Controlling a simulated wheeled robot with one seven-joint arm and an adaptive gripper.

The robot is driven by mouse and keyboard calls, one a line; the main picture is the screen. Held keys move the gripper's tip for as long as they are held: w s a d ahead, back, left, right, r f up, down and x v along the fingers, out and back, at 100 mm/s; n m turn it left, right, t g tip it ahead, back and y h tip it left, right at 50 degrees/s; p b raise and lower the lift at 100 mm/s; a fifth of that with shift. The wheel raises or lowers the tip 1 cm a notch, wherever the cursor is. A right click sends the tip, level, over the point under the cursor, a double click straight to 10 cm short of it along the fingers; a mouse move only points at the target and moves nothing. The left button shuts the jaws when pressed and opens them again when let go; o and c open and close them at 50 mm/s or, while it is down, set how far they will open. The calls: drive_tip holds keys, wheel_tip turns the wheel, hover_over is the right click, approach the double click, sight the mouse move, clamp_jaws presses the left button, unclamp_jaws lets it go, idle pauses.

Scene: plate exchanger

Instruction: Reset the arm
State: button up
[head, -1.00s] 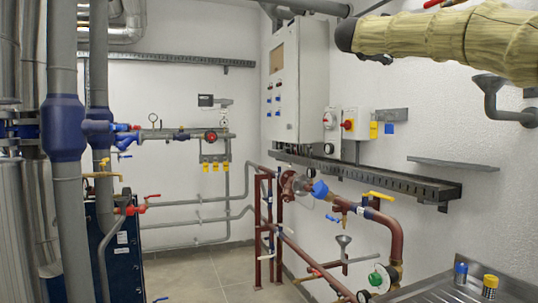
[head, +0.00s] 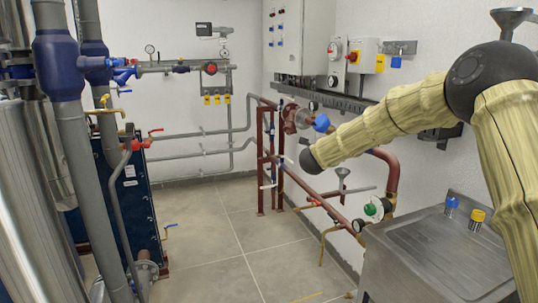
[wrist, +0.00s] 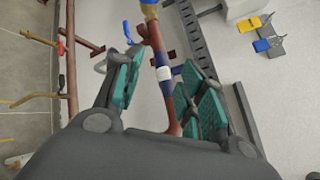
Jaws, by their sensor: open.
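My gripper (wrist: 163,85) shows in the wrist view with its teal-padded fingers spread apart and nothing held. A dark red pipe with a blue band (wrist: 163,58) lies behind the gap between the fingers; I cannot tell how far off it is. In the head view my arm, in a yellowish sleeve, reaches in from the right and bends down to the left, ending in view at a dark rounded joint. The gripper itself cannot be made out in the head view. The arm covers part of the red pipework (head: 390,180) on the right wall.
Grey pipes (head: 75,150) and a dark blue plate exchanger (head: 120,205) stand at left. A control cabinet (head: 305,40) hangs at the back.

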drive_tip(key=s+a+f+n+g+y+p, duration=0.1)
drive_tip(key=s+f+n, duration=0.3)
drive_tip(key=f, duration=0.5)
drive_tip(key=s+a+f+n+g+y, duration=0.1)
drive_tip(key=s+f+n, duration=0.25)
drive_tip(key=f, duration=0.55)
drive_tip(key=s+a+f+n+g+y+p, duration=0.1)
drive_tip(key=s+f+n+y, duration=0.2)
drive_tip(key=f, duration=0.6)
drive_tip(key=s+f+n+g+p, duration=0.1)
drive_tip(key=s+f+n+g, duration=0.2)
drive_tip(key=s+f+n, duration=1)
drive_tip(key=s+d+f+n+g, duration=0.1)
drive_tip(key=s+f+n+g, duration=0.1)
drive_tip(key=s, duration=1.5)
drive_tip(key=s+d+f+n+g+y+p, duration=0.1)
drive_tip(key=s+f+g, duration=0.3)
drive_tip(key=s, duration=1.3)
drive_tip(key=s+d+f+n+g+y+p, duration=0.1)
drive_tip(key=s+f, duration=0.6)
drive_tip(key=s, duration=1)
drive_tip(key=d+n+g, duration=0.1)
drive_tip(key=n+g, duration=0.1)
drive_tip(key=n, duration=0.1)
drive_tip(key=shift+f, duration=0.2)
drive_tip(key=shift+c, duration=0.4)
